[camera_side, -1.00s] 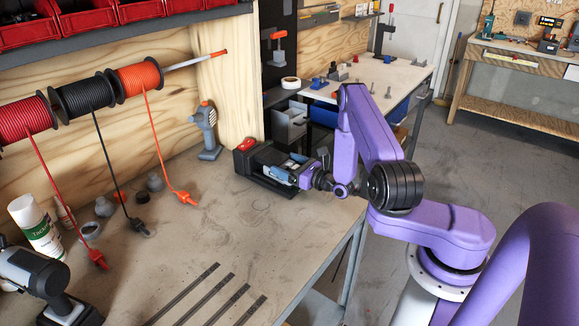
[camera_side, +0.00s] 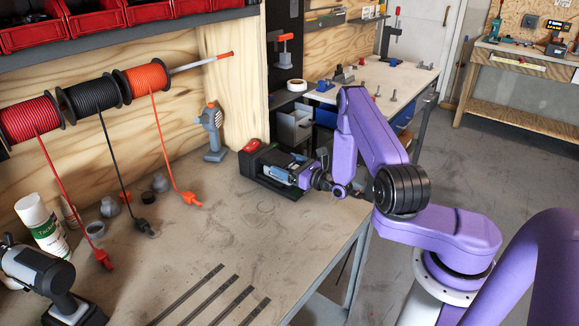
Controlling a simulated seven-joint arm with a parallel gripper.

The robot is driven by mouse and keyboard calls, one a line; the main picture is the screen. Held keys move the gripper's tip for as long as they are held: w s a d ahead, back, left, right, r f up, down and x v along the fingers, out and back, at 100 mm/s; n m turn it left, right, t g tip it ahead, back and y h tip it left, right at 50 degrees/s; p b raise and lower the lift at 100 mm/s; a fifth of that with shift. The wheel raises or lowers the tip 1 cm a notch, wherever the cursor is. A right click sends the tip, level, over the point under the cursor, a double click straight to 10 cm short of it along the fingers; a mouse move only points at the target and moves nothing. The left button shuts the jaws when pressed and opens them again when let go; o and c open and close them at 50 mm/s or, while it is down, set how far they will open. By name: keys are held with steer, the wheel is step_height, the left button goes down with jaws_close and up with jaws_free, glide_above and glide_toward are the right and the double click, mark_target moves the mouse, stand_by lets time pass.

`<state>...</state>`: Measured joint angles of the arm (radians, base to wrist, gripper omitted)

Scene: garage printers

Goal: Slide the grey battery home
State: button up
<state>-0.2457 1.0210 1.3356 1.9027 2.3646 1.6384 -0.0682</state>
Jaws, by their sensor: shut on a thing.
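A black dock (camera_side: 250,161) with a red top part stands on the bench near its back right edge, and its low base reaches toward my arm. My gripper (camera_side: 287,176) is over that base, low and roughly level, pointing left at the dock's upright part. It is shut on the grey battery (camera_side: 279,171), which shows only as a small grey and bluish shape. The battery lies at or just above the base, close to the upright part. My gripper hides part of it, and I cannot tell whether it is fully seated.
A grey hand tool (camera_side: 212,133) stands behind the dock, beside a wooden post (camera_side: 244,105). Orange (camera_side: 187,198) and black (camera_side: 143,226) cable ends lie to the left. A drill (camera_side: 40,277) is at the front left. The bench in front of the dock is clear.

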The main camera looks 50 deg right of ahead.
steer(key=shift+w, duration=0.45)
steer(key=o, duration=1.1)
steer(key=shift+o, duration=0.2)
steer(key=shift+f, duration=0.1)
steer(key=shift+s, duration=0.15)
steer(key=s, duration=1.5)
steer(key=shift+s, duration=1.1)
